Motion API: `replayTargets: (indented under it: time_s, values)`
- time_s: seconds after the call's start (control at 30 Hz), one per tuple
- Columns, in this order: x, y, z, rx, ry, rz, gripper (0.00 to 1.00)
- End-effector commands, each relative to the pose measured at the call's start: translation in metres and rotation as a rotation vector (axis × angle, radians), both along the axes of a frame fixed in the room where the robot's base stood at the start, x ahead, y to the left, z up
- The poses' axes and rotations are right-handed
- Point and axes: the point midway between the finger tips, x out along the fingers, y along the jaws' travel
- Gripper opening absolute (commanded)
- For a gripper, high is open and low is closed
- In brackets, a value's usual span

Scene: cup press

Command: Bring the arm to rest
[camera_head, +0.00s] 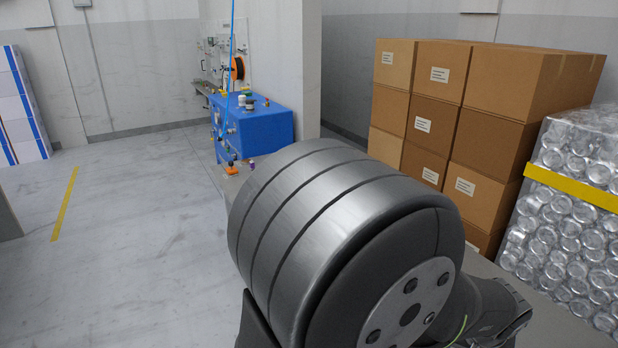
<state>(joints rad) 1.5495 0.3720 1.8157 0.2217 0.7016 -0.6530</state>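A large dark grey, ribbed cylindrical link of my own arm (310,225) fills the lower middle of the head view. Its round end face with several bolts is turned to the lower right. More of my arm shows at the bottom right. My gripper is not in the view, so I cannot see its state.
A blue machine (262,125) stands behind my arm near a wall. Stacked cardboard boxes (490,128) and a wrapped stack of clear cups (570,215) stand at the right. A grey surface (560,325) lies below them. Open floor (130,245) lies at the left.

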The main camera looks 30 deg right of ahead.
Motion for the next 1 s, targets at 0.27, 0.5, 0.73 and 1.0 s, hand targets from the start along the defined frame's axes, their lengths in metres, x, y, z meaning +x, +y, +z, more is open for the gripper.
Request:
replayTargets:
  time_s: [0.27, 0.5, 0.73, 1.0]
  values:
    - [0.001, 0.000, -0.006, 0.006, 0.000, 0.001, 0.64]
    - [0.007, -0.011, -0.043, 0.004, -0.001, 0.002, 0.64]
    - [0.012, -0.020, -0.078, 0.004, -0.001, 0.001, 0.64]
    - [0.018, -0.031, -0.117, 0.003, -0.001, 0.000, 0.64]
